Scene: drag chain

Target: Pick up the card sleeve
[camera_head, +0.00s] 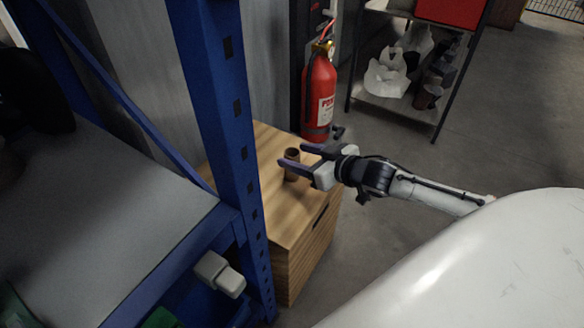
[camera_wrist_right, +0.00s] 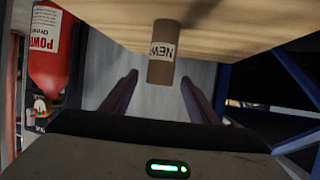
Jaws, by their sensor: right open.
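The card sleeve (camera_head: 292,166) is a short brown tube standing upright on the wooden crate (camera_head: 280,222). In the right wrist view the sleeve (camera_wrist_right: 161,70) shows upside down, with a pale label reading NEW. My right gripper (camera_head: 294,156) is open, its purple-grey fingers reaching left over the crate at the sleeve. In the wrist view the sleeve lies in line with the gap between the two fingertips (camera_wrist_right: 159,80), with clear space on both sides. In the head view a finger partly hides the sleeve.
A red fire extinguisher (camera_head: 318,95) stands just behind the crate. A blue rack post (camera_head: 230,130) and a grey shelf (camera_head: 90,215) are close on the left. A metal shelf unit (camera_head: 400,105) with bags stands at the back. Open floor (camera_head: 490,130) lies to the right.

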